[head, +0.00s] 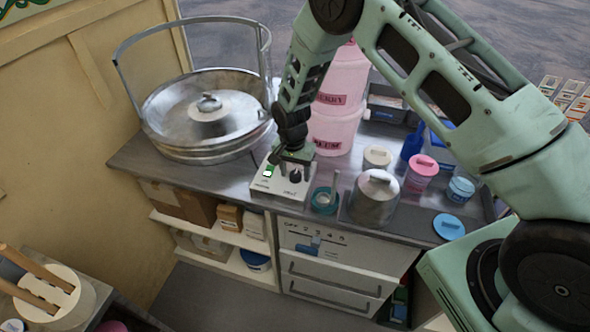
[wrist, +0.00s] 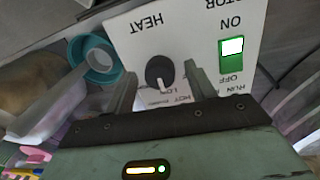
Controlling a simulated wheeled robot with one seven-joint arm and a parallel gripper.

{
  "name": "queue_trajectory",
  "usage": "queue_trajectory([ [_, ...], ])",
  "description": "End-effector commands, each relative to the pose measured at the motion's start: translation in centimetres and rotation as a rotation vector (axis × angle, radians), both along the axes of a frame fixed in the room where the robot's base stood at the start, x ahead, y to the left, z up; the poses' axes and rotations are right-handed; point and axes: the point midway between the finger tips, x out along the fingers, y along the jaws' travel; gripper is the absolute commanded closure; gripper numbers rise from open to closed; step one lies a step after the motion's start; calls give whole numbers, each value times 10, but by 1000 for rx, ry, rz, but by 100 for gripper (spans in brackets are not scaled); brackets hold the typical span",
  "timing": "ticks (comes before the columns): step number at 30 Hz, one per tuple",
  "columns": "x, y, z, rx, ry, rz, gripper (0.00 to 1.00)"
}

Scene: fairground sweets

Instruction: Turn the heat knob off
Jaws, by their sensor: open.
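The heat knob (wrist: 159,72) is a round black knob with a pale pointer, on a white control box (wrist: 190,25) marked HEAT. In the wrist view its pointer faces down toward small lettering, partly hidden, where LOW and HOT seem to show. My gripper (wrist: 160,78) is open, with one finger on each side of the knob in that view. I cannot tell whether either finger touches it. In the head view the knob (head: 295,176) is on the box (head: 268,189), and my gripper (head: 293,154) is just above and behind it.
A green switch (wrist: 232,60) sits beside the knob, between ON and OFF. A large metal bowl (head: 165,105) is left; pink tubs (head: 335,130) stand behind.

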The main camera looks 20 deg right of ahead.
Motion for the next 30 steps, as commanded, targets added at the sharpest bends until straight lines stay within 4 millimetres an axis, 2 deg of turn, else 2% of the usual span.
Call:
queue_trajectory([
  [3,0,0,0,0,0,0,45],
  [8,0,0,0,0,0,0,89],
  [20,0,0,-1,0,0,49,89],
  [30,0,0,-3,1,0,288,89],
])
